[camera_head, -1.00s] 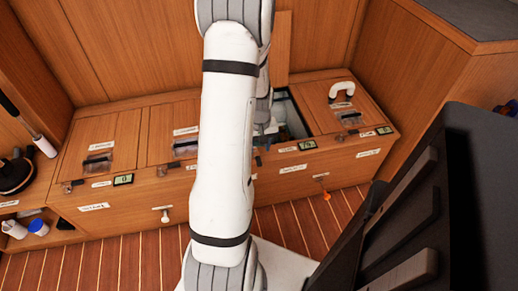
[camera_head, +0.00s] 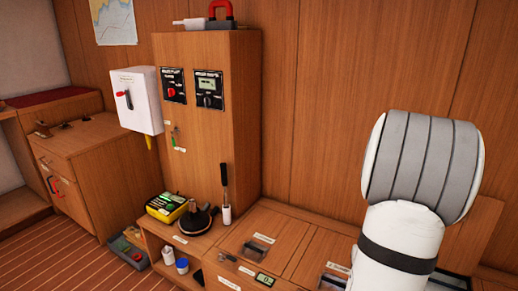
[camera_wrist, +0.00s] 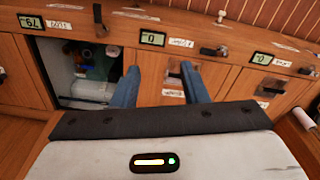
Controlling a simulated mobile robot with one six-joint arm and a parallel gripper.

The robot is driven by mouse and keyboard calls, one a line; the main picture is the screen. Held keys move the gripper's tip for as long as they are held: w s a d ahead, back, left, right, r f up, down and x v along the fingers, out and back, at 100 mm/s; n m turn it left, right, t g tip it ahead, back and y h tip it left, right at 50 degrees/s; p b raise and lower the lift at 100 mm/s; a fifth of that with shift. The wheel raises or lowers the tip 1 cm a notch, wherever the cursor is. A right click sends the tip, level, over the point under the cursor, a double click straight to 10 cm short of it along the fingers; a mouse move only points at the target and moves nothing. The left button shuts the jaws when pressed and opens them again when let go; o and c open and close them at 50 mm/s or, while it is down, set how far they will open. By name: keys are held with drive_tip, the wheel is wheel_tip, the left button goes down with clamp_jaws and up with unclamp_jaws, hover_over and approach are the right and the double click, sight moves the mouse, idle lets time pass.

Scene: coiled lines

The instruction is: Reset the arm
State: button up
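My gripper (camera_wrist: 160,76) shows in the wrist view with its two blue fingers spread apart. Nothing is between them. Beyond them is the wooden locker bench (camera_wrist: 225,82) with small displays and labels. An open compartment (camera_wrist: 88,88) lies left of the fingers, with white and dark green items inside that I cannot make out. In the head view only a white and grey part of my arm shows at the right; the gripper is out of sight there.
A wooden cabinet (camera_head: 222,120) with two black panels stands against the wall. A white switch box (camera_head: 137,99) is on its left. A yellow-green box (camera_head: 167,206) and a round black tool (camera_head: 195,219) lie on the low shelf. A grey bin (camera_head: 128,246) sits on the floor.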

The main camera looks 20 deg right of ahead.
drive_tip(key=w+a+r+n+p, duration=0.2)
drive_tip(key=w+a+r+p, duration=0.25)
drive_tip(key=a+r, duration=0.55)
drive_tip(key=s+a+r+n+t+p, duration=0.1)
drive_tip(key=a+r+p, duration=0.4)
drive_tip(key=a+r, duration=0.6)
drive_tip(key=s+a+r+n+t+p, duration=0.1)
drive_tip(key=s+a+r+n+p, duration=0.2)
drive_tip(key=a+r+p, duration=0.3)
drive_tip(key=a+r+n, duration=0.1)
drive_tip(key=a+r, duration=0.4)
drive_tip(key=shift+n+y, duration=0.3)
drive_tip(key=shift+a, duration=0.1)
drive_tip(key=shift+c, duration=0.3)
